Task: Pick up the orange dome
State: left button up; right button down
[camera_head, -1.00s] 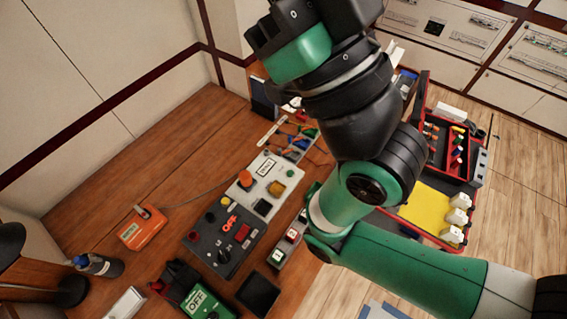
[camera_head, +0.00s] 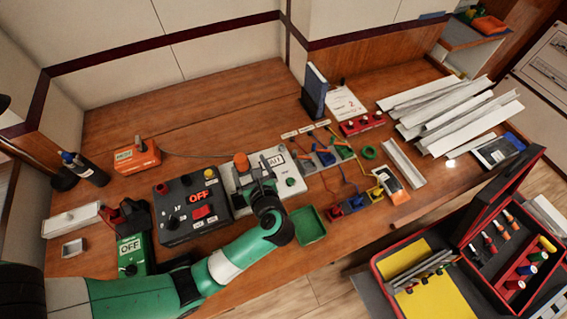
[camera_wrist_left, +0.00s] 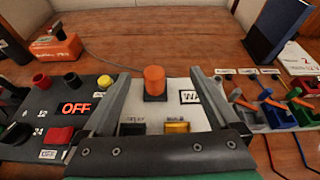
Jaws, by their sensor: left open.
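The orange dome (camera_head: 241,160) is a short orange cylinder with a rounded top on a dark base, on the white panel (camera_head: 236,185). It also shows in the left wrist view (camera_wrist_left: 154,79), upright near the middle. My left gripper (camera_wrist_left: 159,82) is open and empty, with one finger to each side of the dome in that picture. Whether the fingers reach it in depth cannot be told. In the head view my left gripper (camera_head: 258,172) is low over the white panel, just right of the dome. My right gripper is not in view.
A dark OFF panel (camera_head: 177,222) with a red button stands left of the white panel. An orange box (camera_head: 137,157) lies farther left, with a cable behind. Colored clamps and a green tray (camera_head: 308,226) are to the right. The wood behind the panels is mostly clear.

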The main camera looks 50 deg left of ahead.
pick_arm(q)
jog(key=b, duration=0.1)
send_near(241, 162)
jog(key=shift+a+r+m, duration=0.15)
jog(key=shift+a+m, duration=0.15)
jog(key=shift+m, duration=0.1)
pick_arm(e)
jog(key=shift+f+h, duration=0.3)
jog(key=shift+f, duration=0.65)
